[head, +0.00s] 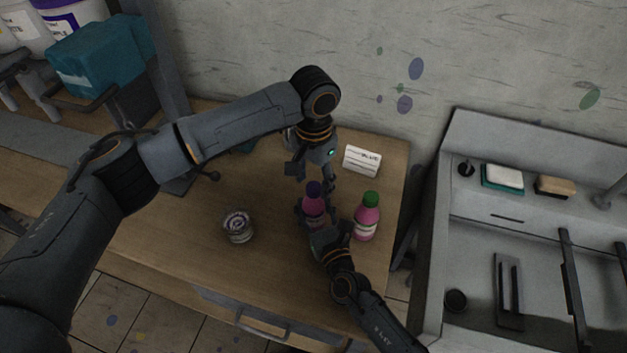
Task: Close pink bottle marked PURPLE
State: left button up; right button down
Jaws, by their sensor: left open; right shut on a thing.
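A pink bottle (313,208) with a purple cap (314,188) stands upright on the wooden table. My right gripper (321,224) comes in from the lower right and is shut on its body. My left gripper (312,176) points down just above and behind the purple cap. Its fingers are apart, and I cannot tell whether they touch the cap. I cannot tell whether the cap is fully seated. A second pink bottle (367,222) with a green cap stands just to the right. No label wording on the bottles is readable.
A small white sign (362,160) stands behind the bottles. A round glass jar (238,226) stands to the left on the table (180,235). A metal sink unit (465,225) is at the right, past the table's edge. The table's front left is clear.

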pick_arm(q)
notch_tip(320, 180, up, 11)
jog(key=shift+r, duration=0.15)
pick_arm(e)
jog(key=c, duration=0.5)
grip_release()
jog(key=v, duration=1.2)
